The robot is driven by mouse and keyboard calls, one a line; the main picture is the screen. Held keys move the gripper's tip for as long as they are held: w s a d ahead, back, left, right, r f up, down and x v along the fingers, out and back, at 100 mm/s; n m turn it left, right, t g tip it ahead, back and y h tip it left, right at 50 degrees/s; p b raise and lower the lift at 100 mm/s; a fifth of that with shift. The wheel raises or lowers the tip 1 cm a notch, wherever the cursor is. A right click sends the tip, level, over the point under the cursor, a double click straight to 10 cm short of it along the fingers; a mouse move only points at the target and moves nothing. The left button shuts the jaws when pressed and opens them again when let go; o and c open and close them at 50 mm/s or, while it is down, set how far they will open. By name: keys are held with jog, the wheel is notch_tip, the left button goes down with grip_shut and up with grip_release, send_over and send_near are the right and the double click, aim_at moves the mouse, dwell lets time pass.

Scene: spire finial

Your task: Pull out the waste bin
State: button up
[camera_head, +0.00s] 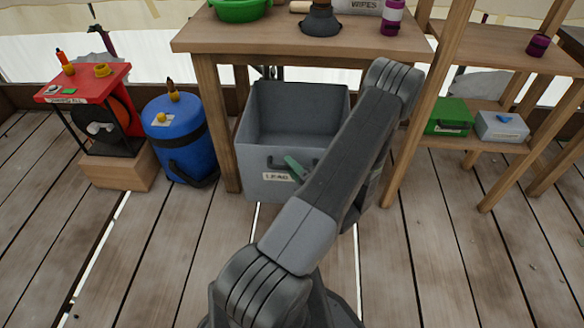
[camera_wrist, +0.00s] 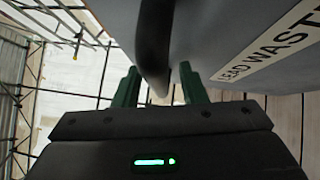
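The waste bin (camera_head: 262,178) is a grey open-topped box standing on the floor under a wooden table. Its front label starts "LEAD"; the wrist view shows "LEAD WAST" on the bin wall (camera_wrist: 225,30). A dark bar handle (camera_head: 276,163) is on its front, and it fills the top middle of the wrist view (camera_wrist: 155,45). My gripper (camera_wrist: 160,75) is open, its two green fingers apart with the handle's end between or just beyond them. I cannot tell whether they touch it. In the head view a green finger (camera_head: 294,167) shows at the bin's front; my arm hides the bin's right side.
The table (camera_head: 290,42) stands over the bin, its legs on either side. A blue drum (camera_head: 178,135) and a red-topped stand (camera_head: 88,85) are at left. A shelf unit (camera_head: 470,135) is at right. The plank floor in front is mostly clear.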

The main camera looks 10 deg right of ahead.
jog(key=p+v, duration=0.1)
jog(key=v, duration=1.3)
jog(key=shift+w+r, duration=0.1)
jog(key=shift+w, duration=0.05)
jog(key=b+x, duration=0.1)
jog(key=x, duration=1.2)
jog(key=shift+w+a, duration=0.25)
jog(key=shift+w, duration=0.1)
